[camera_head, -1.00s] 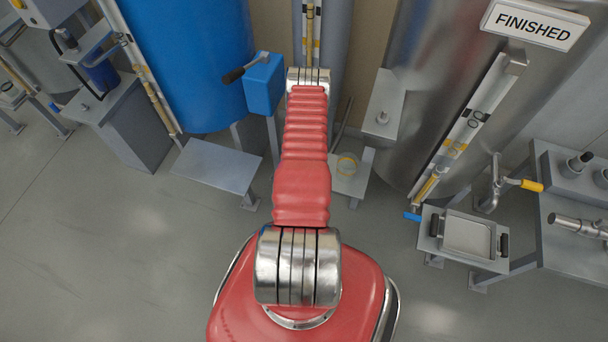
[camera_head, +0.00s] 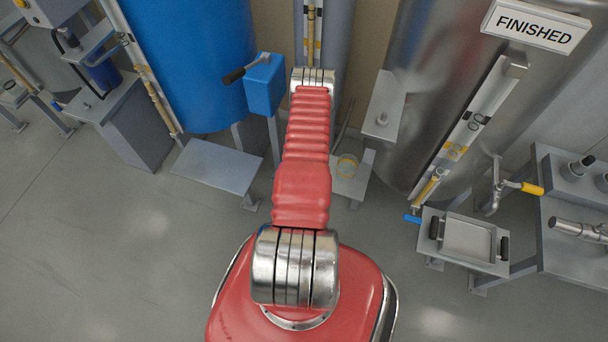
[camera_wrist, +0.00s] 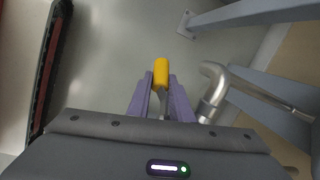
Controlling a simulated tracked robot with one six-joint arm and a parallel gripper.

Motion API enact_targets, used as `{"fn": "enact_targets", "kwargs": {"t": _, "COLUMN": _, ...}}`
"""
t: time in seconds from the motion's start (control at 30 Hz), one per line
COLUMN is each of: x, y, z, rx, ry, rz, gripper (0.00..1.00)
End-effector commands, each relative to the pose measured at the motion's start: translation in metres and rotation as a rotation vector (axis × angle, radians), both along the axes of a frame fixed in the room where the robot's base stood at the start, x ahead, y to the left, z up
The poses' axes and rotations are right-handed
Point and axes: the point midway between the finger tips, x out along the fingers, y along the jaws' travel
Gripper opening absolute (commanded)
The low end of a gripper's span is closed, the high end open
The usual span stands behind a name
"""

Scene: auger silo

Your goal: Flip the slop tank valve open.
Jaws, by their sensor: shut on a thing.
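The valve's yellow lever handle (camera_wrist: 161,68) shows in the wrist view, standing up from between the two purple fingers of my gripper (camera_wrist: 161,84). The fingers are shut on the lever. The lower part of the lever and the valve body are mostly hidden by the fingers and the gripper's grey housing. A bent metal pipe (camera_wrist: 213,85) is just right of the fingers. In the head view my red arm reaches toward a narrow grey tank (camera_head: 342,45) and hides my gripper and the valve.
A blue tank (camera_head: 185,60) with a blue crank box (camera_head: 264,85) stands left of my arm. A steel tank with a FINISHED sign (camera_head: 535,25) stands right. A low grey stand (camera_head: 218,166) is at left. A grey frame leg (camera_wrist: 250,15) crosses the wrist view's upper right.

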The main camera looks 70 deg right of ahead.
Motion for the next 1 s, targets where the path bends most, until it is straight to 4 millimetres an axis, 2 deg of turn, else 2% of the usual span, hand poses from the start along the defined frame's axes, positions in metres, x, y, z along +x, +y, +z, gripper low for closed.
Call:
{"fn": "enact_targets", "kwargs": {"t": 0.03, "x": 0.0, "y": 0.0, "z": 0.001, "rx": 0.0, "ry": 0.001, "rz": -0.002, "gripper": 0.0}}
{"fn": "enact_targets", "kwargs": {"t": 0.07, "x": -0.001, "y": 0.0, "z": 0.001, "rx": 0.0, "ry": 0.001, "rz": -0.002, "gripper": 0.2}}
{"fn": "enact_targets", "kwargs": {"t": 0.3, "x": 0.0, "y": 0.0, "z": 0.0, "rx": 0.0, "ry": 0.0, "rz": -0.002, "gripper": 0.37}}
{"fn": "enact_targets", "kwargs": {"t": 0.67, "x": -0.001, "y": 0.0, "z": 0.003, "rx": 0.0, "ry": 0.0, "rz": -0.001, "gripper": 0.38}}
{"fn": "enact_targets", "kwargs": {"t": 1.0, "x": -0.006, "y": 0.003, "z": 0.031, "rx": -0.001, "ry": -0.001, "rz": -0.002, "gripper": 0.38}}
